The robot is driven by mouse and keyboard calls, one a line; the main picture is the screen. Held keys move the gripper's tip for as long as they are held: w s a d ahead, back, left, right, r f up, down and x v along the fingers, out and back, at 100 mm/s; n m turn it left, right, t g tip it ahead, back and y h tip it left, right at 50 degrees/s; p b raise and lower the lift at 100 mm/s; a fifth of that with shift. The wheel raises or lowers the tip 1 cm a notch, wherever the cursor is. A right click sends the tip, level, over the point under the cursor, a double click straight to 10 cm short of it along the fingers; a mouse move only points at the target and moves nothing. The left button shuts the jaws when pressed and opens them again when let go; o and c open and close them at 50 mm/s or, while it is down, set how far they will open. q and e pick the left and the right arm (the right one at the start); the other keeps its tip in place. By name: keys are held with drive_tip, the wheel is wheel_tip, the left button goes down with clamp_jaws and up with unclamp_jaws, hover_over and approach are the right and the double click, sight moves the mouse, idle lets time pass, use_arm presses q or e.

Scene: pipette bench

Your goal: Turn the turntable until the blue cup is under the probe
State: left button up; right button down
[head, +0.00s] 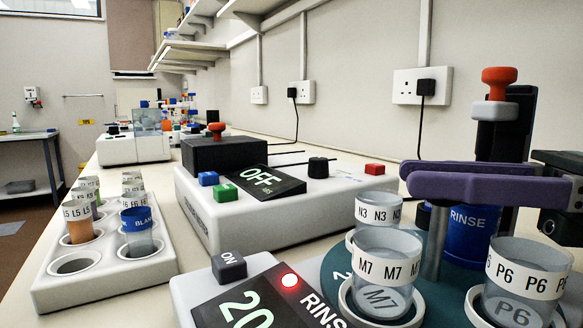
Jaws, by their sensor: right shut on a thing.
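The turntable (336,262) is a teal disc at the lower right. It carries clear cups labelled N3 (378,208), M7 (385,270) and P6 (520,290), plus a blue cup (468,238) labelled RINSE at the back. A grey metal post (436,243) rises in front of the blue cup. My right gripper (418,178) reaches in from the right with purple fingers shut on the top of this post. A black upright with an orange-red knob (498,78), which looks like the probe unit, stands behind the fingers. Its lower end is hidden, so I cannot tell what is under it.
A white rack (105,285) at the left holds several cups, one blue-banded. A white device (325,195) showing OFF stands in the middle. A front panel (240,305) shows ON, 20 and a lit red lamp. Sockets and cables line the back wall.

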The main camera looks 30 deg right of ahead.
drive_tip(key=c, duration=0.6)
unclamp_jaws()
drive_tip(key=shift+o, duration=0.2)
